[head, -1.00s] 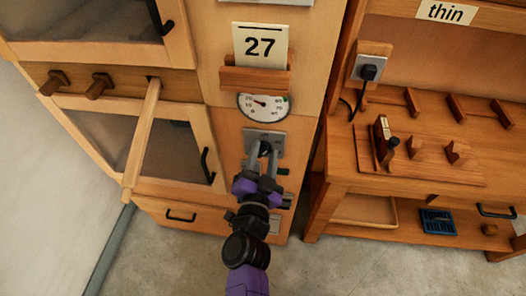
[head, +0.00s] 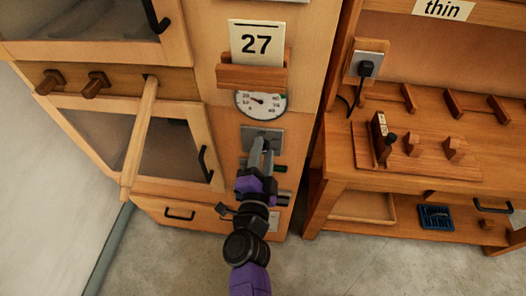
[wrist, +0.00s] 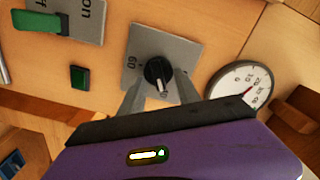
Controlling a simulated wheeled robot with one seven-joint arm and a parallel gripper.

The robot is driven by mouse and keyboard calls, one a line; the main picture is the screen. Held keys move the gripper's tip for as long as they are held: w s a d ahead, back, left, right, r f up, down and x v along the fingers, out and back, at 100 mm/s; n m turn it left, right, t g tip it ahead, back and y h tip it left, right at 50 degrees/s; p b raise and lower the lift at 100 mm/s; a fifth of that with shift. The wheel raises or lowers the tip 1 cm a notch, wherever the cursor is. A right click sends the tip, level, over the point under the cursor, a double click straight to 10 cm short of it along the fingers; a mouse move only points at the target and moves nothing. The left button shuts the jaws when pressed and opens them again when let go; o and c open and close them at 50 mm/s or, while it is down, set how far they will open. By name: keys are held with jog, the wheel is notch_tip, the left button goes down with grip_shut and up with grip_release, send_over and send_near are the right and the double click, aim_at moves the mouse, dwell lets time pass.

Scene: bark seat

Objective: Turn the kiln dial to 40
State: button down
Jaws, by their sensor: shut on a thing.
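The kiln dial is a round black knob (wrist: 158,73) with a white pointer line, on a grey plate (wrist: 140,40) marked 60 in the wrist view. Its other numbers are hidden or too small to read. In the head view the plate (head: 255,133) is on the wooden kiln front, below the round gauge, and my gripper covers the knob. My gripper (head: 263,150) is shut on the knob, with one finger on each side of it, as the wrist view also shows (wrist: 158,82).
A white gauge (head: 262,104) and a card reading 27 (head: 256,42) are above the dial. In the wrist view a green switch (wrist: 38,22) and a dark green button (wrist: 79,77) are nearby. A wooden bench (head: 350,170) stands at the right, and kiln doors (head: 180,150) at the left.

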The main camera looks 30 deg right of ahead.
jog(key=c, duration=0.9)
grip_release()
jog(key=shift+o, duration=0.2)
jog(key=b+v, duration=0.1)
jog(key=v, duration=0.6)
jog(key=shift+s+a, duration=0.2)
jog(key=shift+s, duration=0.15)
